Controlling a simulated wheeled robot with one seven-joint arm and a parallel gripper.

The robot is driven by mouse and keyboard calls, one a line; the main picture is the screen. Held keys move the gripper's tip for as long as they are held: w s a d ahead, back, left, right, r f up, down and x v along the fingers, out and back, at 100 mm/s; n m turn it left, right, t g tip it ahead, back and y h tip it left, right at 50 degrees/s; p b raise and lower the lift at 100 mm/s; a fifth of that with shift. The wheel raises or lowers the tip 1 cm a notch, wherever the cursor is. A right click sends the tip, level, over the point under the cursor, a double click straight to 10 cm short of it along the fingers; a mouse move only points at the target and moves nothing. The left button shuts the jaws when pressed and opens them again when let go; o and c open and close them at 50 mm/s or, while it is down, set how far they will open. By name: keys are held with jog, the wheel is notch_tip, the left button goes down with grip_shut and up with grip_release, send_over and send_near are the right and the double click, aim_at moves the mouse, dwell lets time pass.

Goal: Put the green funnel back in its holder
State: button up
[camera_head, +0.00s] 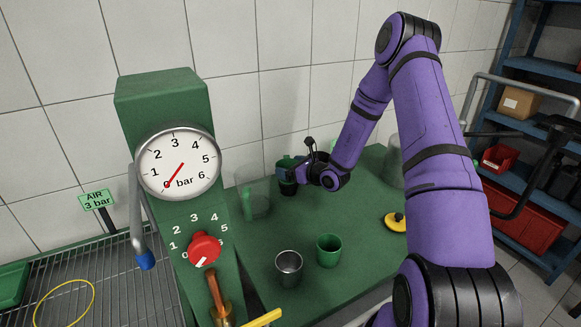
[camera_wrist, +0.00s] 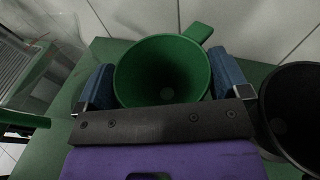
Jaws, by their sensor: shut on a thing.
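The green funnel (camera_wrist: 163,70) shows in the wrist view as a wide round mouth with a tab at its upper right. My gripper (camera_wrist: 163,88) is shut on it, with a blue finger pad on each side. In the head view my gripper (camera_head: 287,172) is over the far part of the green bench, and the funnel is mostly hidden there. A black funnel-like vessel (camera_wrist: 296,108) is close to the right finger in the wrist view. I cannot tell which thing is the green funnel's holder.
A clear jar (camera_head: 254,197) stands left of my gripper, near the gauge column (camera_head: 165,95). A metal cup (camera_head: 289,267) and a green cup (camera_head: 328,250) stand at the front of the bench (camera_head: 340,290). A yellow disc (camera_head: 396,222) with a black knob lies to the right.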

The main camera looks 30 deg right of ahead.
jog(key=shift+f, duration=0.25)
jog(key=o, duration=0.6)
jog(key=shift+s, duration=0.1)
jog(key=v, duration=1)
jog(key=shift+s+d+r, duration=0.1)
jog(key=shift+s+r, duration=0.1)
jog(key=shift+s, duration=0.05)
